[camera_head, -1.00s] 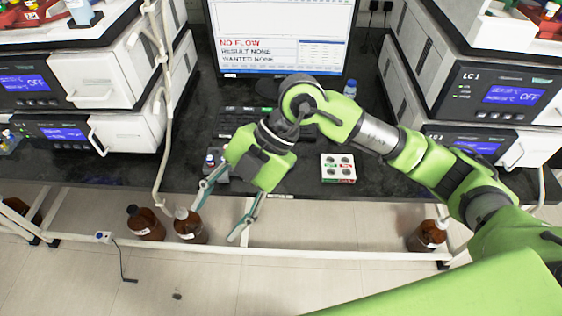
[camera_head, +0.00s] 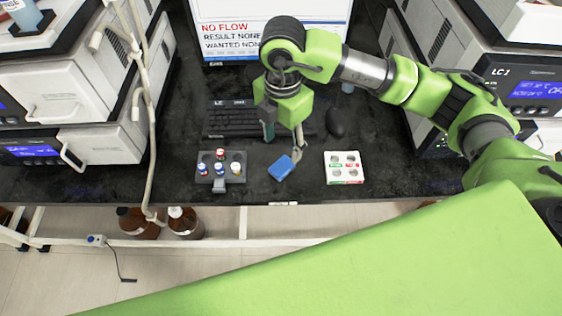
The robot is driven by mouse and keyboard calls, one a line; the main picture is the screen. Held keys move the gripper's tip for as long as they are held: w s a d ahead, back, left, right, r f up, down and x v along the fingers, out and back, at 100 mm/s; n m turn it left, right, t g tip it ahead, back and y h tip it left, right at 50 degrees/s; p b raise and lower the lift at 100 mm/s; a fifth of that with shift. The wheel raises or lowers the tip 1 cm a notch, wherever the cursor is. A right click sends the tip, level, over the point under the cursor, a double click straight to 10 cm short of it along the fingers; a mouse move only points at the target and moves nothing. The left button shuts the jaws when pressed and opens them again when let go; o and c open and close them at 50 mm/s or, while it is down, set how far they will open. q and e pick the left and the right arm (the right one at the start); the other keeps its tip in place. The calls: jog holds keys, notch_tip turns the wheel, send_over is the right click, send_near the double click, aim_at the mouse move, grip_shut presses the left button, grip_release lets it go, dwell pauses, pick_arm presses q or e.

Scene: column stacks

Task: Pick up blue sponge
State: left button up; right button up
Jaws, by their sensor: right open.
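The blue sponge (camera_head: 281,168) lies on the black bench top, between a grey vial rack and a white holder. My right gripper (camera_head: 283,146) is open and points down just behind the sponge in the head view. One finger is at the left and the other ends close to the sponge's upper right edge. I cannot tell whether that fingertip touches the sponge. Nothing shows between the fingers. My left gripper is not in view.
The grey rack (camera_head: 221,172) with several capped vials stands left of the sponge. The white holder (camera_head: 344,168) stands to the right. A keyboard (camera_head: 231,121), a mouse (camera_head: 336,122) and a monitor (camera_head: 222,62) are behind. White instruments flank the bench.

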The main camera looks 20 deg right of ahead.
send_over(282, 165)
jog(key=f, duration=0.4)
jog(key=shift+s+f, duration=0.15)
jog(key=shift+s, duration=0.1)
notch_tip(282, 165, down, 2)
jog(key=shift+p, duration=0.5)
jog(key=f, duration=0.3)
jog(key=shift+w+f+p, duration=0.15)
jog(key=shift+w+p, duration=0.05)
jog(key=shift+p, duration=0.1)
jog(key=shift+f, duration=0.15)
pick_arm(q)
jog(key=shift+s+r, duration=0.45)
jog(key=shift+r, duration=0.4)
pick_arm(e)
jog(key=c, duration=1)
